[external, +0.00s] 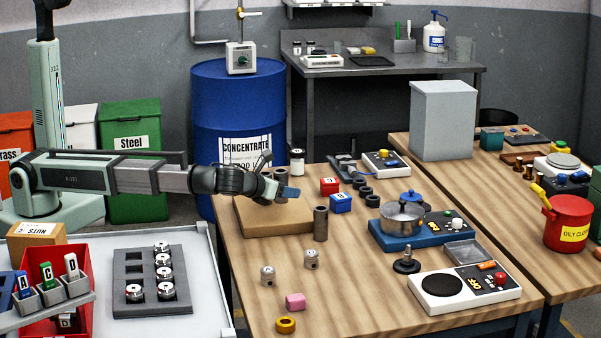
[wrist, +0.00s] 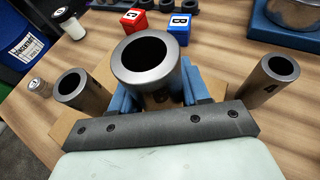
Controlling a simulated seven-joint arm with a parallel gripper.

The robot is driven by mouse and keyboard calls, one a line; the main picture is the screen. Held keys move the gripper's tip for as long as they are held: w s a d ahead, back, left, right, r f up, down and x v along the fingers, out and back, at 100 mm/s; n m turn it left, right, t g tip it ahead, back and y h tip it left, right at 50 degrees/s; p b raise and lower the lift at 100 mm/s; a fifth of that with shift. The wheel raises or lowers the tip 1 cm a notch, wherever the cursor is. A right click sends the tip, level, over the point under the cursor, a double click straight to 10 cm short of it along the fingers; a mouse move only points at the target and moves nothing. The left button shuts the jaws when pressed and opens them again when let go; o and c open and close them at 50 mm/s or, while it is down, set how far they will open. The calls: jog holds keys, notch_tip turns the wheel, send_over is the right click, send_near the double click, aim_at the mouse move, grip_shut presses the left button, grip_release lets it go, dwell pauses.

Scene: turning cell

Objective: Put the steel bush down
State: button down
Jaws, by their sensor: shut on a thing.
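My gripper (wrist: 156,88) is shut on a wide grey steel bush (wrist: 150,62), with a blue jaw on each side of it. The bush's open bore faces the wrist camera. In the external view my gripper (external: 287,192) is over the far part of a wooden board (external: 262,223). I cannot tell whether the held bush touches anything below. A narrower bush (wrist: 82,90) stands to its left in the wrist view, and another (wrist: 268,84) to its right. One narrow bush (external: 320,223) stands upright at the board's right in the external view.
Red (external: 329,186) and blue (external: 340,203) lettered blocks and several dark rings (external: 365,191) lie beyond the board. A pot (external: 402,217) stands to the right.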

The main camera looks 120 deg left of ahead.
aim_at(285, 201)
jog(key=shift+f, duration=1.8)
jog(key=c, duration=0.5)
grip_release()
jog(key=shift+f, duration=0.15)
jog(key=shift+c, duration=0.2)
jog(key=shift+r, duration=0.2)
jog(key=v, duration=1.2)
jog(key=shift+s+f, duration=0.1)
